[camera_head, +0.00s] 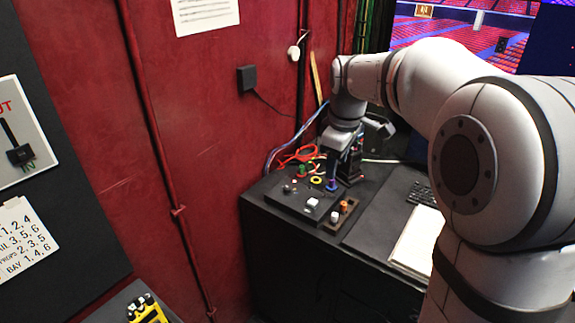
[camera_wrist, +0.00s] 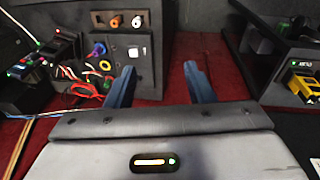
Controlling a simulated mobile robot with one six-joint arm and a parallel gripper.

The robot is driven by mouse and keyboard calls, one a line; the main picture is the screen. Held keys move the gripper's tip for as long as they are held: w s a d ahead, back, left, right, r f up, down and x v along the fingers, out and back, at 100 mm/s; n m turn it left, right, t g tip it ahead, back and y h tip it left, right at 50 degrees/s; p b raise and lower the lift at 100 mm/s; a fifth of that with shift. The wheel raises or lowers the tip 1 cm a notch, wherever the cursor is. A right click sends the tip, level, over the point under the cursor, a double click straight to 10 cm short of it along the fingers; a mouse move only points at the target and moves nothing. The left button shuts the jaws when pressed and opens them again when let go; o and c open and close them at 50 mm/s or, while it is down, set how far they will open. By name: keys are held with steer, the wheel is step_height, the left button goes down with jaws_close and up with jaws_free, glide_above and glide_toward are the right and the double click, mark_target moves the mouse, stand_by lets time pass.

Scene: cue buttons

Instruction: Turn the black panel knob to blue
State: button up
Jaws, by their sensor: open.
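The black panel (camera_head: 292,203) lies on the dark desk in the head view and carries several small controls. A small dark knob (camera_head: 287,188) with a pale mark sits near its left edge; its pointer direction is too small to read. In the wrist view the panel (camera_wrist: 118,48) is at upper centre, with a blue control (camera_wrist: 98,48). My gripper (camera_wrist: 160,68) is open and empty, its blue fingers apart. The left finger overlaps the panel's near part in the picture.
A small block with an orange knob (camera_head: 343,206) and a white knob (camera_head: 334,216) sits beside the panel. A keyboard (camera_head: 422,193) and paper (camera_head: 415,240) are to the right. The red wall is close on the left.

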steer(key=w+a+f+n, duration=0.2)
steer(key=w+n, duration=0.2)
steer(key=w, duration=0.4)
steer(key=n+g, duration=0.2)
steer(key=n, duration=1)
glide_above(287, 187)
step_height(287, 187, down, 16)
steer(key=shift+s+d+r+p, duration=0.1)
steer(key=shift+d+p, duration=0.05)
steer(key=shift+p, duration=0.25)
steer(key=shift+f, duration=0.3)
step_height(287, 187, down, 8)
steer(key=shift+r+p, duration=0.2)
steer(key=shift+p, duration=0.65)
steer(key=c, duration=1)
